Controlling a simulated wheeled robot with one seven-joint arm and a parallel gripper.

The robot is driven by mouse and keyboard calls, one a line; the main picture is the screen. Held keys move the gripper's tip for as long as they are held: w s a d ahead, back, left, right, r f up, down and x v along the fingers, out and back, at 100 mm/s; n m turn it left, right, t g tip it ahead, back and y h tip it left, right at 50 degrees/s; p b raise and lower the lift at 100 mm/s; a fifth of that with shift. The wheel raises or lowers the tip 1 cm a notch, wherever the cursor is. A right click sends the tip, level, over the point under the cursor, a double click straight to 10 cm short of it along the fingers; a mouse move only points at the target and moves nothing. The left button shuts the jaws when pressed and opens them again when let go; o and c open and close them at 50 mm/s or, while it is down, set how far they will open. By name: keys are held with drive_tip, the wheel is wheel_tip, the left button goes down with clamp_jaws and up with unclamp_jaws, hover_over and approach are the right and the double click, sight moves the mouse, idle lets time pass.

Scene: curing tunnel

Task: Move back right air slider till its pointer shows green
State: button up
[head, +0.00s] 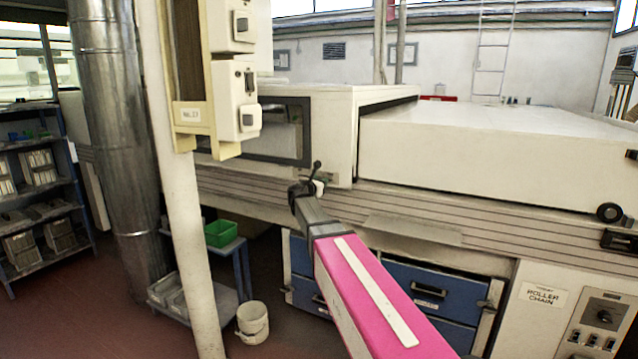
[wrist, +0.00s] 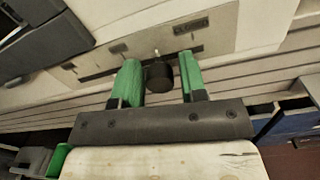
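In the wrist view a round black knob (wrist: 159,77) sits between the two green fingers of my gripper (wrist: 160,82). The fingers are apart, with a visible gap on the knob's right; I cannot tell whether the left finger touches it. Behind the knob is a pale plate (wrist: 222,35) with dark slots and a small light pin (wrist: 157,52). I cannot make out a green mark or what a pointer shows. In the head view my gripper (head: 303,194) is at the machine's side, just below a small black-tipped lever (head: 316,166); its fingers are not clear there.
The long cream machine (head: 490,150) has ribbed side rails. Blue drawers (head: 440,293) are below it. A white post (head: 178,220) with switch boxes, a metal duct (head: 118,130), a small cart with a green bin (head: 221,233) and a white bucket (head: 252,322) stand left of my arm.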

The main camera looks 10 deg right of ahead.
clamp_jaws()
drive_tip(key=w+a, duration=0.2)
drive_tip(key=shift+a, duration=0.4)
drive_tip(key=shift+o, duration=1.8)
unclamp_jaws()
drive_tip(key=v, duration=1)
drive_tip(key=shift+s+a, duration=0.25)
drive_tip(key=shift+s, duration=0.05)
